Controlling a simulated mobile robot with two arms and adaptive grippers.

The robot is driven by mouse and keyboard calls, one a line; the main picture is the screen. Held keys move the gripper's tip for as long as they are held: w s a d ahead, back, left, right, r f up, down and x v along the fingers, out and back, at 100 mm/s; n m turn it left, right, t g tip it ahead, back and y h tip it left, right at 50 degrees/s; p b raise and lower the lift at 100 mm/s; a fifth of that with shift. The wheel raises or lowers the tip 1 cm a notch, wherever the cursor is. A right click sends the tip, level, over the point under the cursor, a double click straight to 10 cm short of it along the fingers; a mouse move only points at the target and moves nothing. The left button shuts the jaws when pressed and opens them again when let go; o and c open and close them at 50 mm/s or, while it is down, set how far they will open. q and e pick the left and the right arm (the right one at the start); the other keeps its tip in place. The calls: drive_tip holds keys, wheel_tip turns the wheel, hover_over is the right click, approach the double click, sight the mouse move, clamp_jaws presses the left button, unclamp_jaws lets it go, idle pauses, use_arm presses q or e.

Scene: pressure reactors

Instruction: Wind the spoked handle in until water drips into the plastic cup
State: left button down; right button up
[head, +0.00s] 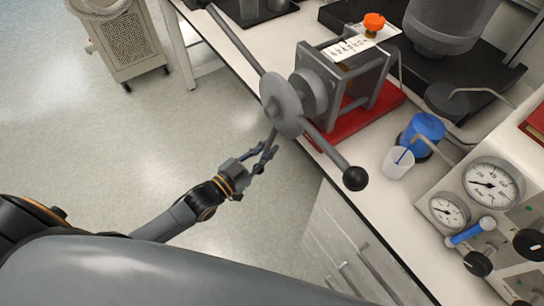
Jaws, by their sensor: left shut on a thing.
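The spoked handle (281,104) is a grey hub disc on the front of a grey pump frame (345,75) with a red base. One spoke runs to the upper left, and another runs to the lower right and ends in a black ball knob (355,179). My left gripper (267,150) is below the hub, shut on a lower spoke of the handle; its fingers partly hide that spoke. The clear plastic cup (396,165) stands upright on the bench, right of the black knob, with a blue tube end at it. I cannot make out water in it. My right gripper is out of view.
A panel with pressure gauges (490,184) and valve knobs is at the right. A large grey vessel (445,25) stands behind. The bench's front edge (345,190) runs diagonally; open floor lies left.

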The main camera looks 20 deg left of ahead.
use_arm(q)
drive_tip(key=w+a+m, duration=0.2)
drive_tip(key=shift+a+r, duration=0.35)
drive_tip(key=shift+r, duration=0.05)
drive_tip(key=c, duration=1.3)
unclamp_jaws()
drive_tip(key=shift+c, duration=0.2)
drive_tip(key=v, duration=1.2)
drive_tip(key=shift+f, duration=0.2)
